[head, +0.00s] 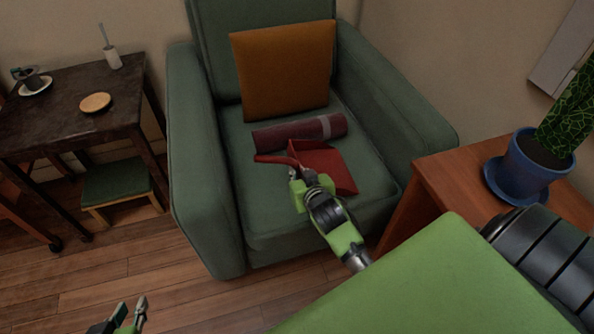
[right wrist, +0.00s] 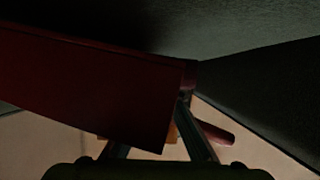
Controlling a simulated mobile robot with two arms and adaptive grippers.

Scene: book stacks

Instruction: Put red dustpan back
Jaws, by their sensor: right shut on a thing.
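The red dustpan (head: 328,168) is at the seat of the green armchair (head: 190,150), in front of a rolled dark red bundle (head: 290,133). Its handle points left. My right gripper (head: 303,182) is shut on the dustpan near where handle and pan meet. In the right wrist view the dustpan's red pan (right wrist: 90,85) fills the left side, dark and close, and part of the handle shows beyond the fingers. I cannot tell whether the dustpan touches the seat. My left gripper (head: 130,312) is open and empty, low over the wooden floor.
An orange cushion (head: 285,65) leans on the chair back. A dark table (head: 65,110) with a cup and a round coaster stands left, with a green stool (head: 115,183) under it. A blue plant pot (head: 535,168) stands on a wooden side table (head: 450,180) at right.

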